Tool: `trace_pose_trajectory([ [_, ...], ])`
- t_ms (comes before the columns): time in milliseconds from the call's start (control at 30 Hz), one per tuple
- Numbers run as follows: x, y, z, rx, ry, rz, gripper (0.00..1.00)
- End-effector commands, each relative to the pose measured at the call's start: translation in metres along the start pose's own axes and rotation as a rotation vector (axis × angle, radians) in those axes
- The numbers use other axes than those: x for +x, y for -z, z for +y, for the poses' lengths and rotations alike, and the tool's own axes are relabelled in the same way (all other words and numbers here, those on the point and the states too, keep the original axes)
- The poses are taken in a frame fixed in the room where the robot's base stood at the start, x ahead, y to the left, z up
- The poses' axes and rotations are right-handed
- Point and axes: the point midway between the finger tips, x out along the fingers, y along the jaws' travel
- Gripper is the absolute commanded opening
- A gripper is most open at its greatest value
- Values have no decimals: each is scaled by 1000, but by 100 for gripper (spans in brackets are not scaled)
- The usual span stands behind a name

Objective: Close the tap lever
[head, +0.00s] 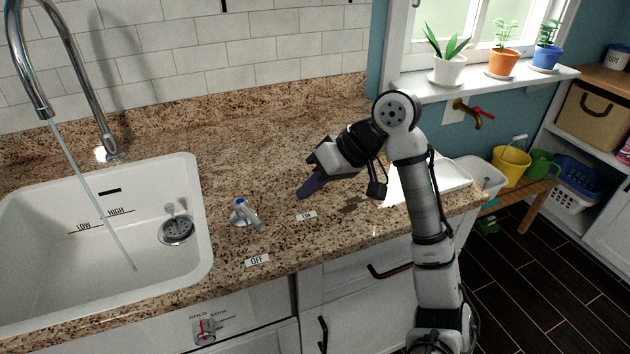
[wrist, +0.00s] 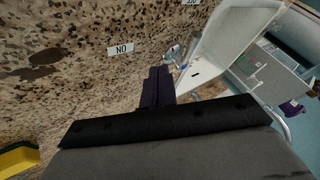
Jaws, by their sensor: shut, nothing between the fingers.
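The tap lever (head: 245,212) is a small chrome piece with a blue mark, standing on the granite counter right of the sink. It points towards the counter's front edge, between the ON label (head: 306,215) and the OFF label (head: 257,260). A thin stream of water (head: 92,190) runs from the tall chrome spout (head: 75,60) into the sink. My gripper (head: 306,192) is shut and empty, low over the counter behind the ON label and apart from the lever, to its right. In the wrist view the lever (wrist: 174,53) shows small just beyond the dark fingers (wrist: 157,88).
The white sink (head: 190,250) takes up the left. A white tray (head: 445,180) lies on the counter behind my arm. Potted plants (head: 450,68) stand on the windowsill. The counter between my gripper and the lever is clear. A dial (head: 205,331) sits on the front panel.

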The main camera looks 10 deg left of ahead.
Motion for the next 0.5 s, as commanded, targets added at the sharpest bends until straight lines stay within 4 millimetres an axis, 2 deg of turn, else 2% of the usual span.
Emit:
trace_pose_trajectory([
  [100,26,0,-1,0,6,-1,0],
  [267,59,0,-1,0,5,0,0],
  [500,70,4,-30,-1,-1,1,0],
])
